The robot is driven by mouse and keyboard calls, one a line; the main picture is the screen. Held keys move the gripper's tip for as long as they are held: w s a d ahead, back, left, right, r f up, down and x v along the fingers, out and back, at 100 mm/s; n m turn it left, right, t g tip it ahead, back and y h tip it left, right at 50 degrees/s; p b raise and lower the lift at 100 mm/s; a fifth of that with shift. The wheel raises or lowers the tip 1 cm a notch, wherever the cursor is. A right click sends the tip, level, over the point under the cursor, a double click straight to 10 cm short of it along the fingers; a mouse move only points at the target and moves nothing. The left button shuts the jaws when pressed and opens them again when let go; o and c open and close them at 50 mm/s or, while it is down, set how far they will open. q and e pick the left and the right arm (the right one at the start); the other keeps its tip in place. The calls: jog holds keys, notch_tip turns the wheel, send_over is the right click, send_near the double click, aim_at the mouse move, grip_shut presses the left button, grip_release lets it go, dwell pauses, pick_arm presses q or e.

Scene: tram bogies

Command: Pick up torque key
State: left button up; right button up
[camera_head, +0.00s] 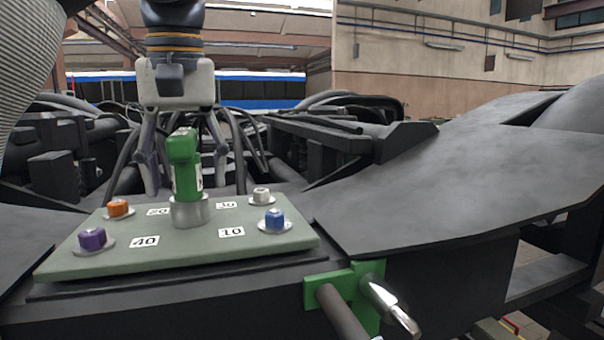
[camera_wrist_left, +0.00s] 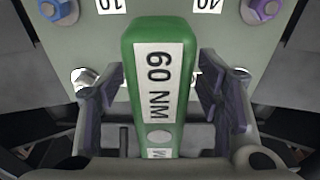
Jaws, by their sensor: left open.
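The torque key (camera_head: 184,165) is a green upright tool on a round grey metal base, standing in the middle of a green plate (camera_head: 185,250). In the left wrist view its green top (camera_wrist_left: 160,35) carries a white label reading "60 NM". My left gripper (camera_head: 187,190) points down at it and is open. In the left wrist view, the fingers of my left gripper (camera_wrist_left: 165,95) are on either side of the key, with a gap at each side. My right gripper is not in view.
The plate carries purple (camera_head: 92,239), orange (camera_head: 118,208), white (camera_head: 262,195) and blue (camera_head: 275,219) bolts with number labels. A green bracket (camera_head: 367,272) with a chrome-ended tool (camera_head: 390,306) sits at the front right. Dark bogie frame (camera_head: 440,190) and cables surround the plate.

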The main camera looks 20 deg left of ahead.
pick_arm(q)
jog(key=shift+w+f, duration=0.15)
jog(key=shift+f, duration=0.7)
jog(key=shift+a, duration=0.1)
jog(key=shift+c, duration=0.3)
jog(key=shift+r, duration=0.1)
grip_shut()
